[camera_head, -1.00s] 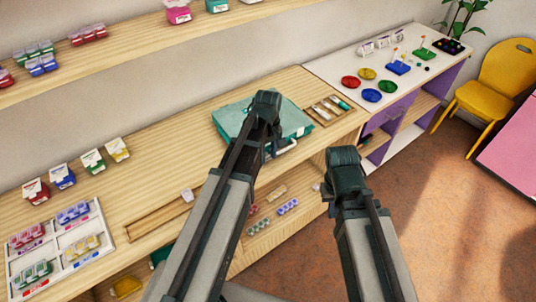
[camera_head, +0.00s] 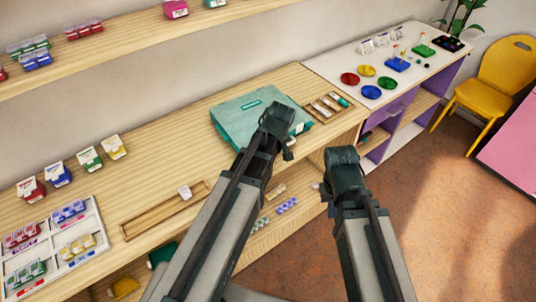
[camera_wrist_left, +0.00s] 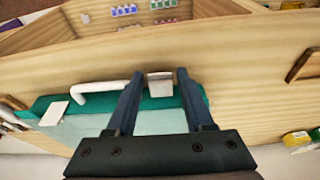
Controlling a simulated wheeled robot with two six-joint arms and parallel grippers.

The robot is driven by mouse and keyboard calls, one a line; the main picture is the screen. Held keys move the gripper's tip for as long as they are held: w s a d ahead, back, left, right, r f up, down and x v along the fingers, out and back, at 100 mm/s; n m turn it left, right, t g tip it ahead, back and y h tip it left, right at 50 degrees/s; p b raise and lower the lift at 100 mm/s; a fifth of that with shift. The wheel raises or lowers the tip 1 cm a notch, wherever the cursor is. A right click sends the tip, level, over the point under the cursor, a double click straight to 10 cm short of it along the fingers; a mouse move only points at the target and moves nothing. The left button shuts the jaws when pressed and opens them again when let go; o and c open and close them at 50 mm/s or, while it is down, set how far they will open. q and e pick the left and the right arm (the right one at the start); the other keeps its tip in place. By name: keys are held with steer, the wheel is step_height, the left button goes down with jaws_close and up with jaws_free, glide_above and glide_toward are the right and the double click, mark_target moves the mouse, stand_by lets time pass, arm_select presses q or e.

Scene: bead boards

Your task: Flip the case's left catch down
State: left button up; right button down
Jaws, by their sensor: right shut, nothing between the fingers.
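The closed teal case (camera_head: 238,122) lies on the wooden counter. My left gripper (camera_head: 287,150) is at its front edge, hiding part of that edge in the head view. In the left wrist view the open fingers (camera_wrist_left: 160,76) stand either side of a grey metal catch (camera_wrist_left: 160,86) on the case's edge; I cannot tell whether they touch it. The white handle (camera_wrist_left: 100,88) lies left of the fingers there, with a pale plate (camera_wrist_left: 55,113), perhaps the other catch, beyond it. My right gripper (camera_head: 327,192) is shut and empty, in front of the counter, away from the case.
A wooden tray with tubes (camera_head: 326,107) sits just right of the case. A long wooden tray (camera_head: 160,212) and a white sorting tray (camera_head: 92,222) lie to the left. Open shelves with bead boxes are below the counter.

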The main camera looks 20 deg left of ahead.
arm_select(q)
steer(key=shift+r, duration=0.15)
steer(key=p+v, duration=1.3)
steer(key=shift+r, duration=0.25)
steer(key=shift+s+d, duration=0.1)
steer(key=s+d+f+m+g+h+b, duration=0.1)
steer(key=s+d+f+m+g+b, duration=0.1)
steer(key=s+d+f+m+b, duration=0.3)
steer(key=s+d+f+m, duration=0.1)
steer(key=s+d+m, duration=0.2)
steer(key=s+m, duration=0.4)
steer(key=shift+s+d+m, duration=0.2)
steer(key=shift+d+m, duration=0.05)
steer(key=shift+m, duration=0.55)
stand_by(1.0)
